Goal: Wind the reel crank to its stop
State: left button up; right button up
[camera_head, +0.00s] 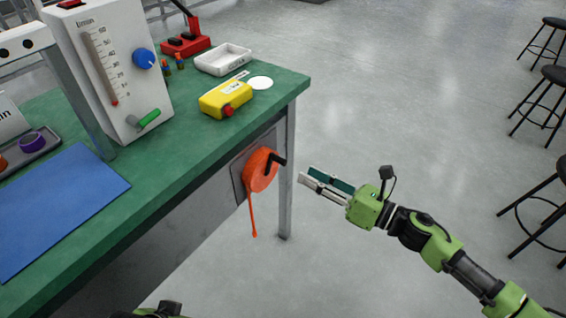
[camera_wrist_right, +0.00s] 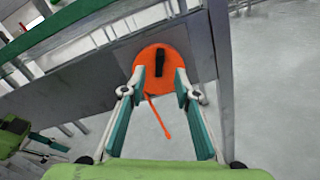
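The orange reel (camera_head: 258,171) is mounted on a grey plate on the side of the bench, with an orange strap hanging from it. Its black crank (camera_head: 278,159) sticks out toward the right gripper. My right gripper (camera_head: 308,176) is to the right of the reel, apart from it and empty. In the right wrist view the reel (camera_wrist_right: 158,68) and the dark crank (camera_wrist_right: 160,62) appear between the open fingers (camera_wrist_right: 165,90).
The green bench top (camera_head: 215,145) holds a white unit with a scale (camera_head: 112,60), a yellow box (camera_head: 226,98), a white tray (camera_head: 222,59) and a blue mat (camera_head: 60,205). A bench leg (camera_head: 287,185) stands beside the reel. Floor to the right is clear up to several black stools (camera_head: 548,85).

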aim_at(283, 160)
pick_arm(q)
jog(key=shift+w+d+r+t, duration=0.15)
jog(key=shift+w+t, duration=0.25)
jog(key=shift+w, duration=0.45)
pick_arm(e)
jog(key=shift+x, duration=4.7)
jog(key=shift+d, duration=0.1)
pick_arm(q)
jog(key=shift+d, duration=0.1)
pick_arm(e)
grip_shut()
